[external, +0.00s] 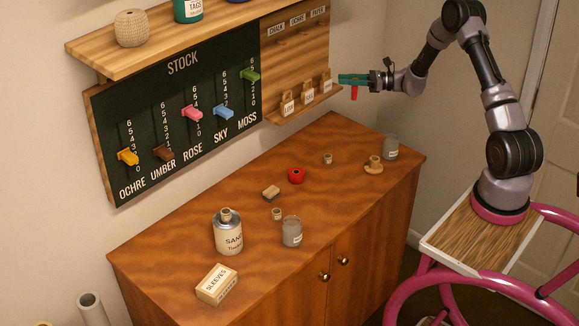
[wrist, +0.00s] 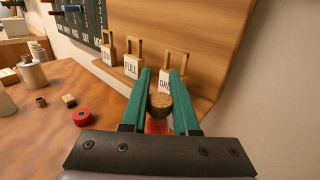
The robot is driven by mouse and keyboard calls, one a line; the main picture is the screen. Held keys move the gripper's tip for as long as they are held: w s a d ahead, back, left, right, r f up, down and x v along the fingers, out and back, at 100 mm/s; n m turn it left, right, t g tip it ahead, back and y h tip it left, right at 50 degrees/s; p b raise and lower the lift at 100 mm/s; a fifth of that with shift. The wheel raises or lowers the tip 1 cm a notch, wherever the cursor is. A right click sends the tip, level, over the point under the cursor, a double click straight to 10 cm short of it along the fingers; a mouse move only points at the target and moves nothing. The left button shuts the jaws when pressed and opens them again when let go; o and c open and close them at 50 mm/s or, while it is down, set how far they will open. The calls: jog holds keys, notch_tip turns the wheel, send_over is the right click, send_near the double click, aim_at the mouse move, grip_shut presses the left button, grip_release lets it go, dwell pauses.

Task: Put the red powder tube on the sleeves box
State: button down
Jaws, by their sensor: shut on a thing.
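My gripper (external: 345,79) is at the right, raised above the table and near the lower right of the wall board. It is shut on the red powder tube (external: 354,93), whose red body hangs below the green fingers. In the wrist view, the tube's cork top (wrist: 160,103) shows between the fingers, with a little red under it. The sleeves box (external: 217,285), a pale carton with lettering, lies on the table's near left corner, far from my gripper. Its top looks clear.
The wooden table (external: 340,143) carries a solvent can (external: 229,235), a glass jar (external: 292,233), a red round item (external: 296,175), a small block (external: 271,192) and a grey jar (external: 391,147). The stock board (external: 180,85) and tagged blocks on a ledge (external: 305,105) line the wall.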

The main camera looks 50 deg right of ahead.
notch_tip(320, 180, up, 27)
jog(key=w+a+n+g+y, duration=0.2)
jog(key=a, duration=1.9)
jog(key=w+a+n+g+y, duration=0.2)
jog(key=w+a+g, duration=0.1)
jog(key=a, duration=1.8)
jog(key=s+a+n+g+y, duration=0.1)
jog(key=s+a+g, duration=0.1)
jog(key=s+a, duration=0.85)
jog(key=s+a+n+g, duration=0.2)
jog(key=s+a, duration=0.3)
jog(key=a, duration=1.1)
jog(key=s+a+n+g+y, duration=0.1)
jog(key=s+a, duration=0.6)
jog(key=a, duration=0.6)
jog(key=f, duration=3.9)
jog(key=shift+d+f, duration=0.25)
jog(key=shift+f, duration=0.1)
jog(key=shift+f, duration=0.2)
jog(key=c, duration=0.7)
grip_release()
